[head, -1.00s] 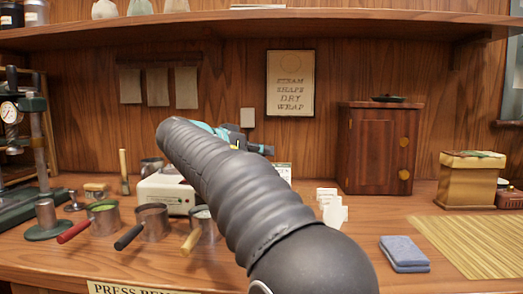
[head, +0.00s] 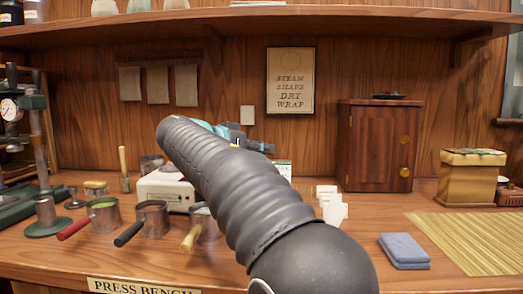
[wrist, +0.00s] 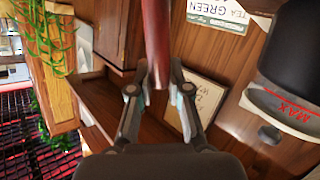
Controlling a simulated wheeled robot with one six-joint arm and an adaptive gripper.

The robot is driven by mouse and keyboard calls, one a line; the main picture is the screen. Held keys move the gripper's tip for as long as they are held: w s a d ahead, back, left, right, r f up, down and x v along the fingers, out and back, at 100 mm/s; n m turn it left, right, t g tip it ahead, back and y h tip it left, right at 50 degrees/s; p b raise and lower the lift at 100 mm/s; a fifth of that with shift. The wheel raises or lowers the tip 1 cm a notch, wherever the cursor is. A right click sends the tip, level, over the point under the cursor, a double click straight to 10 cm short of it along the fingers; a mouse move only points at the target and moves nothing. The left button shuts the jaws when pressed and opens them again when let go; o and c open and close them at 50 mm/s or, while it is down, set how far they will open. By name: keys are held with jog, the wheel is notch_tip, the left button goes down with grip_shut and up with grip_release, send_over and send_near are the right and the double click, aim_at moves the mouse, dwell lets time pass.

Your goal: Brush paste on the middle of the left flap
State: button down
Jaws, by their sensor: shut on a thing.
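My gripper (wrist: 161,92) is shut on a dark red, stick-like handle (wrist: 157,40) in the wrist view. The handle runs up out of the top of that view, so its far end is not seen and I cannot tell whether bristles are on it. In the head view my own arm covers most of the gripper, and only teal and black parts show beyond its end. No wrapper flap and no paste can be made out in either view.
Several small metal pots stand at the left, among them one with a red handle (head: 103,216). A wooden cabinet (head: 380,145), a folded blue cloth (head: 404,251) and a straw mat (head: 470,240) are on the right. Bare bench lies before the cabinet.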

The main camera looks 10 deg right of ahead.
jog(key=shift+f+b, duration=0.5)
jog(key=shift+b, duration=0.05)
dwell(1.7)
jog(key=shift+r, duration=0.1)
jog(key=shift+r+p, duration=1.85)
jog(key=shift+r, duration=1.65)
